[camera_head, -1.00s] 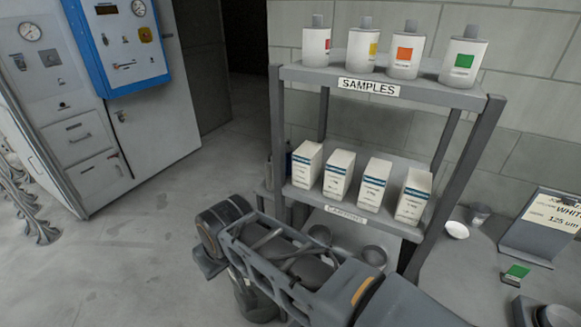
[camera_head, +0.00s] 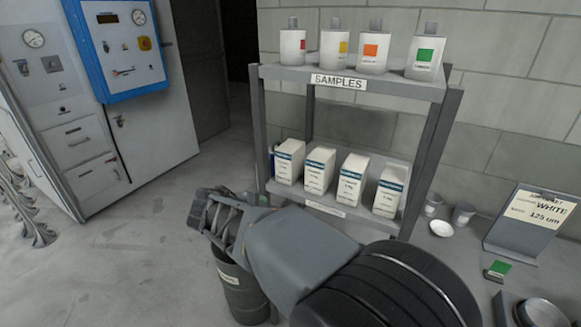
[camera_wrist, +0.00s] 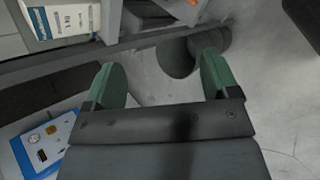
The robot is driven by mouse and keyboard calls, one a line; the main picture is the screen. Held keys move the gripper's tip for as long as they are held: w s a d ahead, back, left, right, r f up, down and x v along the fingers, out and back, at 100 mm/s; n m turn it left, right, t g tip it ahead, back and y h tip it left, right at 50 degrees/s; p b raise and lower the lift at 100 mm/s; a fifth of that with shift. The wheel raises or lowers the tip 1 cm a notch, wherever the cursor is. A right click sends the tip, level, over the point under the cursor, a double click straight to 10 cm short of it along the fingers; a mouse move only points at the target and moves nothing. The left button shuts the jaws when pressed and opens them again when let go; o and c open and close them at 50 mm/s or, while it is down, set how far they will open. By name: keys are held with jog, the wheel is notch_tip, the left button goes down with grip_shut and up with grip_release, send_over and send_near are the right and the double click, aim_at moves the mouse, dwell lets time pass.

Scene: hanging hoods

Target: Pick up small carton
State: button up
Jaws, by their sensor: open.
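Several small white cartons with blue bands stand upright in a row on the middle shelf in the head view. From left to right they include a leftmost carton (camera_head: 290,161), a second carton (camera_head: 320,169), a third carton (camera_head: 351,179) and a rightmost carton (camera_head: 390,191). One carton (camera_wrist: 65,18) shows at the upper left in the wrist view. My gripper (camera_wrist: 164,85) is open and empty, its two green fingers spread apart. It is away from the cartons. In the head view my arm is in front of and below the shelf, and the fingers are not clear there.
The grey rack (camera_head: 440,150) has posts beside the cartons and an upper shelf (camera_head: 350,79) above them, holding several white bottles. A dark drum (camera_head: 240,288) stands below my arm. A sign stand (camera_head: 530,222) and small cups are at right.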

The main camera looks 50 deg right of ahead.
jog(key=w+d+r+n+h, duration=0.1)
jog(key=w+d+n+h, duration=0.25)
jog(key=d+n, duration=0.2)
jog(key=n+t+h+b, duration=0.2)
jog(key=n+h, duration=0.3)
jog(key=n, duration=0.2)
send_near(288, 147)
jog(key=d+p, duration=0.1)
jog(key=d+f, duration=0.1)
jog(key=d, duration=0.1)
jog(key=shift+w+f+t+p, duration=0.15)
jog(key=shift+f+t+p, duration=0.1)
jog(key=shift+t+p, duration=0.1)
jog(key=shift+p+x, duration=0.8)
jog(key=shift+x, duration=2.6)
jog(key=c, duration=1.3)
jog(key=shift+r, duration=0.1)
jog(key=shift+c, duration=0.4)
jog(key=shift+r, duration=0.15)
